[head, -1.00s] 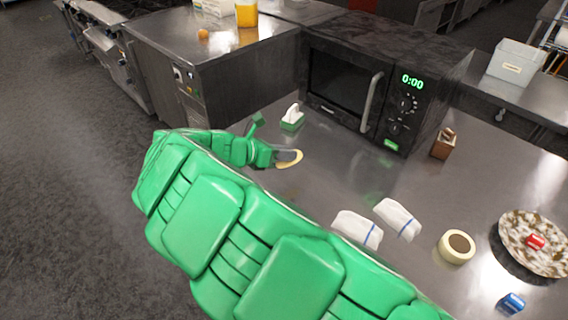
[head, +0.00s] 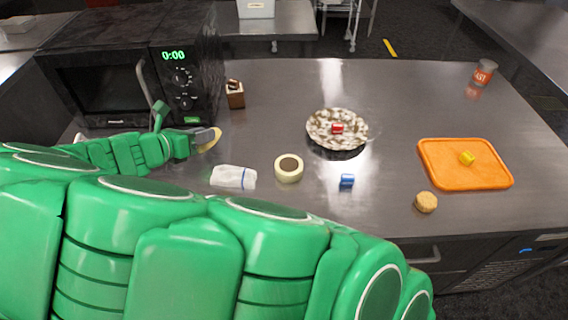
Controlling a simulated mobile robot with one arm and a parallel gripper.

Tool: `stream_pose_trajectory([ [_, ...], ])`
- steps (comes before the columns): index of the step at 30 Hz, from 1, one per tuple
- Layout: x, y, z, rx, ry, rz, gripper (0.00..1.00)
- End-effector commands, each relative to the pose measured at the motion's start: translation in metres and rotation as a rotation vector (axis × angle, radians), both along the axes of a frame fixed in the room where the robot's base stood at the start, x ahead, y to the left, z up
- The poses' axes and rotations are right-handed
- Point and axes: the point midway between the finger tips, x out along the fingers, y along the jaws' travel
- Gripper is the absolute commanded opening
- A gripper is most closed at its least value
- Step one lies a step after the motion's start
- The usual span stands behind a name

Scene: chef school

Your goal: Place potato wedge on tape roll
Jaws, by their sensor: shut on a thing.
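The potato wedge (head: 210,140) is a pale yellow curved piece at the tip of my gripper (head: 203,138), in the left part of the head view. My gripper is shut on it and holds it over the counter, in front of the microwave. The tape roll (head: 288,168) is a cream ring with a dark centre. It lies flat on the counter, to the right of my gripper and a little nearer to me. Nothing visible lies on it. My green arm hides the counter's near left part.
A white cloth item (head: 233,177) lies left of the tape roll. A blue block (head: 347,181), a speckled plate (head: 322,143) with a red item, a round tan item (head: 426,202) and an orange board (head: 440,178) are to the right. The microwave (head: 130,75) stands behind my gripper.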

Motion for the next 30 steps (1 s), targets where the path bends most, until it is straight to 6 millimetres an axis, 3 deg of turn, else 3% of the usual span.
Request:
stream_pose_trajectory([
  [1,0.004,-0.023,0.002,0.0,0.0,-0.031,0.0],
  [7,0.009,-0.106,0.002,0.006,0.01,-0.139,0.0],
  [12,0.005,-0.161,0.001,0.015,0.02,-0.209,0.0],
  [15,0.002,-0.182,0.0,0.02,0.025,-0.239,0.0],
  [21,-0.002,-0.202,-0.003,0.023,0.031,-0.266,0.0],
  [30,-0.002,-0.203,-0.032,0.023,0.031,-0.266,0.0],
])
